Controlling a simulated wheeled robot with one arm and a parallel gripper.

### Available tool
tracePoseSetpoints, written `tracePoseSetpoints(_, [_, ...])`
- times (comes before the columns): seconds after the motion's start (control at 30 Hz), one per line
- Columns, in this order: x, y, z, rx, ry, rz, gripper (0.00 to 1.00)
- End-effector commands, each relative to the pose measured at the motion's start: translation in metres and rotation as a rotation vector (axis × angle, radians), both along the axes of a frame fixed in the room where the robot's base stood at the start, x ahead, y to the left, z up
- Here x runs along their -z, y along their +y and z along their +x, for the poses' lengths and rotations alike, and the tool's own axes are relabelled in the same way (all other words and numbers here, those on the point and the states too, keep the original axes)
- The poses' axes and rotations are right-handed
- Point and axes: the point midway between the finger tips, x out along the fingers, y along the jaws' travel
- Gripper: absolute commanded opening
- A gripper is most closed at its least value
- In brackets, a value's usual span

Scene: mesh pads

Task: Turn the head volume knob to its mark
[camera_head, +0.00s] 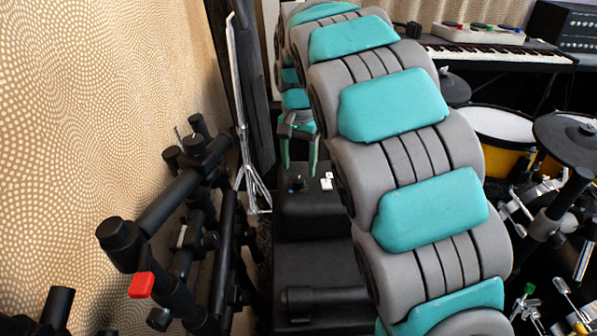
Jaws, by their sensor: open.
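My gripper (298,168) points down with its two green fingers spread apart and nothing seen between them. It is over the top of a black box (310,215), near the middle of the picture. A small dark knob (297,185) is on the box top, just below the fingertips in the picture. I cannot tell how much height lies between them.
A black tubular rack (180,205) stands at left by the patterned wall (90,100). A chrome stand (250,180) is close left of the box. Drums (500,125), a cymbal pad (570,138) and a keyboard (490,52) fill the right. My arm hides much of the middle.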

Motion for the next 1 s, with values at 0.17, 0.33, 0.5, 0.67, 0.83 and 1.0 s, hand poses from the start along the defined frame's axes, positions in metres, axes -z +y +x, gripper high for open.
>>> tracePoseSetpoints(0.17, [-0.028,0.001,0.001,0.0,-0.004,0.001,0.69])
tracePoseSetpoints(0.33, [-0.04,0.0,0.0,0.0,-0.001,0.0,0.69])
tracePoseSetpoints(0.5, [-0.04,0.0,0.0,0.0,0.0,0.0,0.69])
tracePoseSetpoints(0.67, [-0.04,-0.002,-0.003,-0.001,0.002,-0.001,0.69])
tracePoseSetpoints(0.83, [-0.044,-0.021,-0.029,-0.016,0.012,-0.007,0.69])
tracePoseSetpoints(1.0, [-0.044,-0.053,-0.082,-0.059,0.031,-0.013,0.69])
